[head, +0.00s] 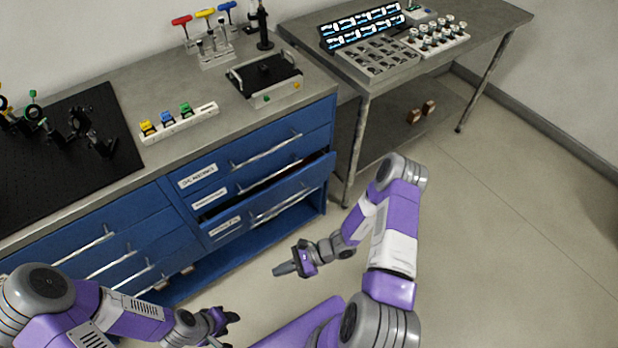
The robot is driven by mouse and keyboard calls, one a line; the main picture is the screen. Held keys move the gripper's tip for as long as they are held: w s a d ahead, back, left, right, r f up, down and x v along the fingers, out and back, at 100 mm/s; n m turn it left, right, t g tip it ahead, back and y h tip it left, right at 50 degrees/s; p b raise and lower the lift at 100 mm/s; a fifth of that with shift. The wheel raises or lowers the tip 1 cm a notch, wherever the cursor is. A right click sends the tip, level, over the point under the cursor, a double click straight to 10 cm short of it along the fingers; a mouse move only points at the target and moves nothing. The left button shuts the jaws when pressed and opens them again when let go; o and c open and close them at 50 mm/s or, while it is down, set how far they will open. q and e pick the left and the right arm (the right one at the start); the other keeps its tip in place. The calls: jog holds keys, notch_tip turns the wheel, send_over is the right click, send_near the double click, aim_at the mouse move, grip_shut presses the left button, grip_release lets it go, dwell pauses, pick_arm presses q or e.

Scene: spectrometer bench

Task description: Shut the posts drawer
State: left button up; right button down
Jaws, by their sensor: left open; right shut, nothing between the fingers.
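The blue cabinet (150,200) has a right-hand column of labelled drawers. One lower drawer (300,186) in that column stands partly pulled out, with a dark gap above its front. It has a long metal handle (280,207) and a white label (225,228) too small to read, so I cannot confirm it is the posts drawer. My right gripper (284,270) is shut and empty, in front of and below this drawer, apart from it. My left gripper (228,318) is open and empty near the bottom edge, farther from the drawer.
The drawers above (265,150) look shut. The cabinet top holds a black breadboard (70,150), a white strip with coloured blocks (180,122), a black-topped tray (265,75) and hex drivers (205,22). A metal table (470,50) stands right. Floor (490,220) at right is clear.

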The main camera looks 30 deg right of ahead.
jog(key=w+d+m+t+h, duration=0.3)
jog(key=w+d+m+t, duration=0.45)
jog(key=d, duration=0.25)
jog(key=m+t+h, duration=0.7)
jog(key=h, duration=0.2)
send_near(304, 172)
jog(key=w+b, duration=0.3)
jog(key=w, duration=0.4)
jog(key=shift+a+b, duration=0.15)
jog(key=shift+b, duration=0.25)
